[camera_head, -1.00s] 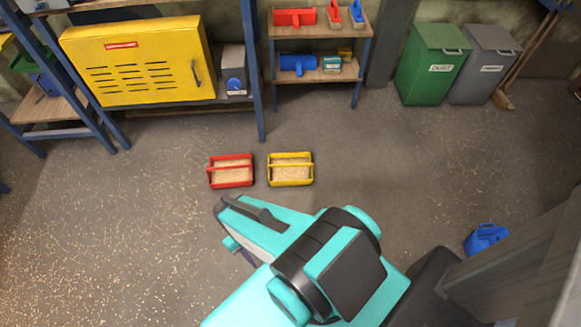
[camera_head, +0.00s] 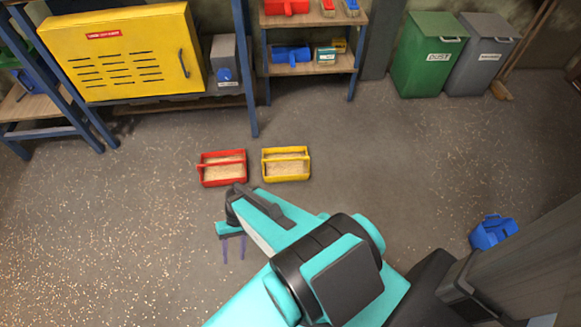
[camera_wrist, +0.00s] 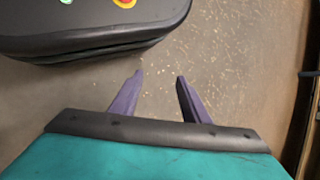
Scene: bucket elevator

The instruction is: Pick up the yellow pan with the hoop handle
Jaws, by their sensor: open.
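The yellow pan (camera_head: 286,179) stands on the floor in the head view, with a bar-like handle across its top and pale grainy material inside. A red pan (camera_head: 222,182) of similar form stands close to its left. My gripper (camera_head: 234,249) is open, its purple fingers pointing down, below the red pan and lower left of the yellow pan in the picture. Neither pan is in the wrist view.
A shelf (camera_head: 318,63) with red, blue and yellow items stands behind the pans. A yellow cabinet (camera_head: 122,55) is at upper left. Green (camera_head: 427,62) and grey (camera_head: 481,62) bins stand at upper right. A blue container (camera_head: 492,233) lies at right. Floor around the pans is clear.

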